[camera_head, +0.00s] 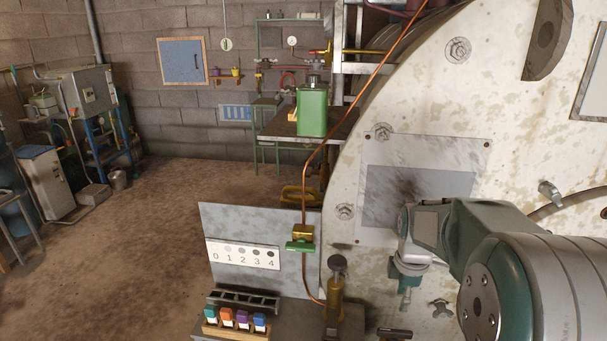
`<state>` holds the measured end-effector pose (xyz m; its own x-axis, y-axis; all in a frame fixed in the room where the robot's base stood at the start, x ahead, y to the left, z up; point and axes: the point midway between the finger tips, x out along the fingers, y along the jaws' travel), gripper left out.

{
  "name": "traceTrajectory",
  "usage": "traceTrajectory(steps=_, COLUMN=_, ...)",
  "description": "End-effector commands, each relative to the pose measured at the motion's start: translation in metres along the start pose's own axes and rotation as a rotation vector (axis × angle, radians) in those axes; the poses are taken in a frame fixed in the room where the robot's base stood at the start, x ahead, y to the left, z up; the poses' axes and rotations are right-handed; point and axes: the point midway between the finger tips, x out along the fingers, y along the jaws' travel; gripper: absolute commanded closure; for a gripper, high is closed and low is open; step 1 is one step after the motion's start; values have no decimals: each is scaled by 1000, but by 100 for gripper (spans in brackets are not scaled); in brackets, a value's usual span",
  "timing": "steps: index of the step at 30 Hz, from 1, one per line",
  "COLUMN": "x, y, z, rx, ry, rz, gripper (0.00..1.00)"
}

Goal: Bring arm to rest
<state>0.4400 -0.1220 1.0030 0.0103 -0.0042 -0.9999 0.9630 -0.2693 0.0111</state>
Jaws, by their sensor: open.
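My arm reaches in from the lower right, in front of the large cream-coloured tank (480,110) with worn, stained paint. Its wrist bends downward, and my gripper (405,298) hangs below it, small in the view. The gripper is open, and nothing shows between its fingers. It hangs in front of the tank's lower face, to the right of a brass fitting (334,290). I cannot tell how far it is from the tank.
A grey panel with a 0 to 4 scale (242,254) stands left of a copper pipe with a green-handled valve (301,246). Below sit several coloured bottles (242,319). A green can (312,112) stands on a bench behind. The brown floor (150,240) at left is clear.

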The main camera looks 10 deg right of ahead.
Motion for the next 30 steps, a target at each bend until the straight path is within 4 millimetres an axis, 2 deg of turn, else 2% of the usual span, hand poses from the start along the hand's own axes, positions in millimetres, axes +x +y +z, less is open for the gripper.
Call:
traceTrajectory(steps=6, x=-48, y=-43, z=-25, rx=265, ry=22, rz=110, gripper=46)
traceTrajectory(steps=15, x=-91, y=-115, z=-52, rx=686, ry=131, rz=240, gripper=46)
traceTrajectory(steps=24, x=-105, y=-186, z=-64, rx=1090, ry=316, rz=308, gripper=46)
traceTrajectory(steps=30, x=-104, y=-210, z=-66, rx=1250, ry=403, rz=310, gripper=46)
